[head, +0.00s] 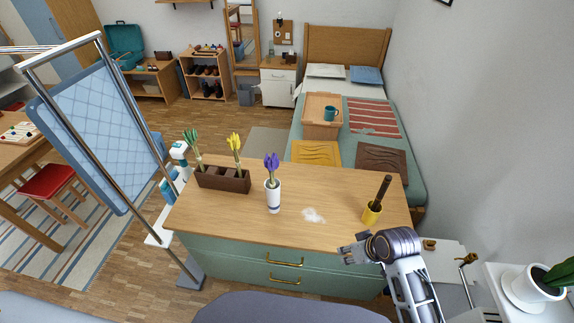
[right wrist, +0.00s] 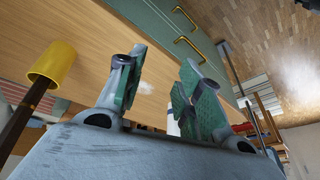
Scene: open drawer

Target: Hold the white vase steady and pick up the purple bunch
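The white vase (head: 273,198) stands upright on the dresser top, with a dark band around it. The purple bunch (head: 271,166) stands upright in the vase, its stems going down into it. My right gripper (head: 350,249) is at the front edge of the dresser, to the right of the vase and apart from it. In the right wrist view its two green-padded fingers (right wrist: 160,90) are spread with nothing held between them. A white piece, probably the vase, shows partly behind one finger there. My left gripper is not in view.
A brown planter (head: 222,180) with green and yellow bunches stands left of the vase. A pale patch (head: 313,215) lies between. Green drawers have brass handles.

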